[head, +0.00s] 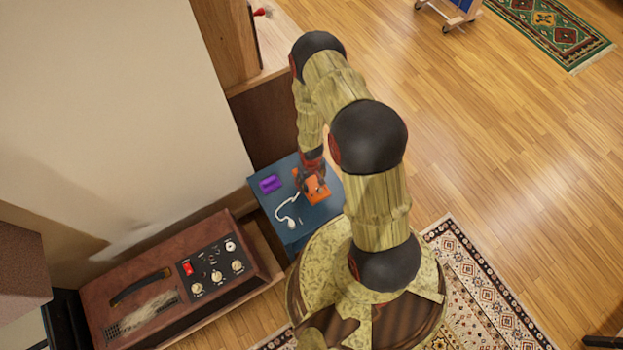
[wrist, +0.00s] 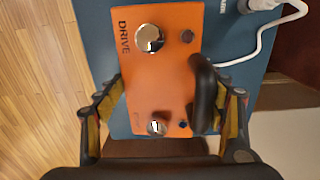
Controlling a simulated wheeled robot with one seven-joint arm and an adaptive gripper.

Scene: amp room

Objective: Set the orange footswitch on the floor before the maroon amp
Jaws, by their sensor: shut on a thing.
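The orange footswitch (head: 317,190) is on or just above the blue stand top (head: 322,212); I cannot tell whether it touches. In the wrist view the footswitch (wrist: 160,85) shows the word DRIVE, two silver knobs and small dark buttons. My gripper (wrist: 162,88) is shut on it, one finger at each long side; the right finger covers part of its edge. In the head view my gripper (head: 310,180) is small and partly hidden by my wrist. The maroon amp (head: 130,283) is at the lower left, with a black control panel and a dark handle.
A purple box (head: 270,184) and a white cable (head: 285,212) lie on the blue top beside the footswitch. A wooden cabinet (head: 265,125) stands behind it. A patterned rug (head: 480,285) lies at lower right. Wood floor (head: 480,130) is open on the right.

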